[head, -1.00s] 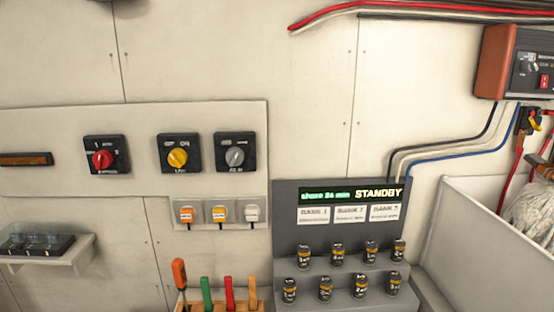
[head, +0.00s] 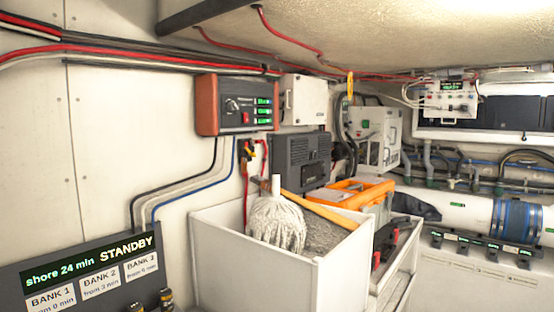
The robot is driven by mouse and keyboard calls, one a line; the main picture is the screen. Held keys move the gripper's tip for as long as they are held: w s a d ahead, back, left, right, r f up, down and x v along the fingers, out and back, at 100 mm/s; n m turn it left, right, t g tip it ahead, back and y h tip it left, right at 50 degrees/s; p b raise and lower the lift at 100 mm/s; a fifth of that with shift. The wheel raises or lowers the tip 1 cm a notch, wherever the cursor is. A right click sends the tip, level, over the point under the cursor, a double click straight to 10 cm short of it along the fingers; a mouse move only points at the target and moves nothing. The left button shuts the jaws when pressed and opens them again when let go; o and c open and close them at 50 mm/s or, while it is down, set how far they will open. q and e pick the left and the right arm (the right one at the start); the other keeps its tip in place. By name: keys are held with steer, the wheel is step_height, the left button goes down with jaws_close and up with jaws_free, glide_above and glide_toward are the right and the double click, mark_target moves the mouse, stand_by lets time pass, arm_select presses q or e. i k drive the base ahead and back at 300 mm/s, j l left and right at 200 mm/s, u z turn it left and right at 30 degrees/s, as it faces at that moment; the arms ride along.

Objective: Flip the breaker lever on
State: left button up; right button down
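No breaker lever can be made out for certain. A small black switch with a yellow and red part (head: 246,151) is on the wall with red cables beside it; whether it is the breaker is too small to tell. A white panel with small switches and a green display (head: 448,98) is at the far right. Neither gripper is in view.
A white bin (head: 255,275) holding a mop (head: 277,222) stands below the wall boxes. An orange toolbox (head: 345,193) and a grey-white unit (head: 376,138) lie beyond it. The STANDBY display panel (head: 88,268) is at lower left. A white cylinder with blue bands (head: 475,214) is right.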

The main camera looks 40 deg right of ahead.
mark_target(253, 154)
steer(key=z, duration=0.95)
